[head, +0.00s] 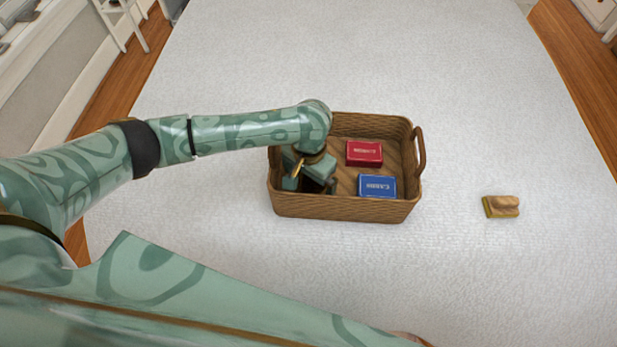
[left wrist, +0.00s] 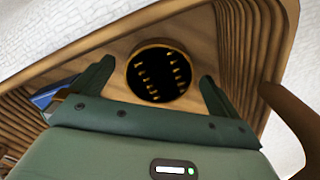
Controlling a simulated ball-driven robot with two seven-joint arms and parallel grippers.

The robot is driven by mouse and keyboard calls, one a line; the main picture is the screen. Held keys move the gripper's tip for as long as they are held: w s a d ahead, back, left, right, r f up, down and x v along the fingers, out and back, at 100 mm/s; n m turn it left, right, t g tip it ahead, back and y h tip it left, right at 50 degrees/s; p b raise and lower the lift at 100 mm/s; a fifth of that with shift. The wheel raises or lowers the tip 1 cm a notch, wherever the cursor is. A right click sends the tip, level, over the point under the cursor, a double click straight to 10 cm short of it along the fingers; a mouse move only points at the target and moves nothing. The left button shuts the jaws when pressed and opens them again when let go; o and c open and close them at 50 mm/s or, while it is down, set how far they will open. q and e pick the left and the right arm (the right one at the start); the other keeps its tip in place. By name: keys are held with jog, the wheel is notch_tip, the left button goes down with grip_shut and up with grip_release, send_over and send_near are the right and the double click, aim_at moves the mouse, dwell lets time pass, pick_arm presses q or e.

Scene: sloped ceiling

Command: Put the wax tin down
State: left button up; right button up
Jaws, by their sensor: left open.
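The wax tin (left wrist: 158,73) is round, with a dark top, gold marks and a gold-brown rim. In the left wrist view it lies on the floor of the wicker basket (head: 340,206). My left gripper (head: 312,178) reaches down into the left part of the basket. Its fingers (left wrist: 156,76) are open, one on each side of the tin, with visible gaps to it. In the head view the tin is hidden by my gripper and arm. My right gripper is not in view.
A red box (head: 364,153) and a blue card box (head: 377,186) lie in the right part of the basket. A small wood-backed brush (head: 501,206) lies to the right on the pale table (head: 480,110). The table around the basket is otherwise clear.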

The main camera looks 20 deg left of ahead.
aim_at(308, 183)
pick_arm(q)
notch_tip(308, 183, up, 11)
jog(key=p, duration=0.5)
